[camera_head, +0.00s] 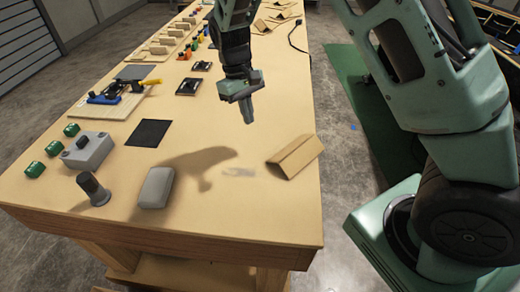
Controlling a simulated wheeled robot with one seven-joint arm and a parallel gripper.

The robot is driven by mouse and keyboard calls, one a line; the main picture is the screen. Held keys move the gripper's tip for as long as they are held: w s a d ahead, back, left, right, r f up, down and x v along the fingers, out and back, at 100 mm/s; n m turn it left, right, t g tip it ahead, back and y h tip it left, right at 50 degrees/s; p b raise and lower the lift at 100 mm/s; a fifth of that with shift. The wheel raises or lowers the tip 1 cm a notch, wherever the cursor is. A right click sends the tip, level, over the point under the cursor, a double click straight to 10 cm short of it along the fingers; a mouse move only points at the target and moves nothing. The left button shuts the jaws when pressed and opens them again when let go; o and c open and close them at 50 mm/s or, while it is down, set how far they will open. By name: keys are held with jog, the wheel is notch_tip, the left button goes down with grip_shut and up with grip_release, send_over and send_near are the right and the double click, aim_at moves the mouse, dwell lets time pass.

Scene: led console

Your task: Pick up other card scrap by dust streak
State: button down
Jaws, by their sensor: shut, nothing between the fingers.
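A folded piece of brown card scrap (295,157) lies near the right edge of the wooden table (220,215). A faint grey dust streak (238,172) is on the tabletop just left of it. My gripper (248,119) is shut and empty, pointing down above the table, behind and left of the card in the picture. It is apart from the card, and its shadow falls left of the streak. More pieces of card (270,20) lie at the far end of the table, partly hidden by my arm.
A grey rounded block (157,187) and a dark cylinder (93,188) stand at the front left. A black cable (297,38) lies at the far right edge.

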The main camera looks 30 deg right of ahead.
aim_at(266, 159)
jog(key=p+x, duration=0.2)
jog(key=x, duration=0.6)
jog(key=shift+s+f, duration=0.1)
jog(key=shift+s, duration=0.1)
jog(key=shift+s+d+p, duration=0.15)
jog(key=shift+s+p, duration=0.35)
jog(key=shift+s, duration=0.1)
jog(key=shift+s+d+p, duration=0.15)
jog(key=shift+s+p, duration=0.3)
jog(key=shift+s, duration=0.15)
jog(key=shift+s+d+f, duration=0.15)
jog(key=shift+s+d, duration=0.05)
jog(key=shift+s, duration=0.5)
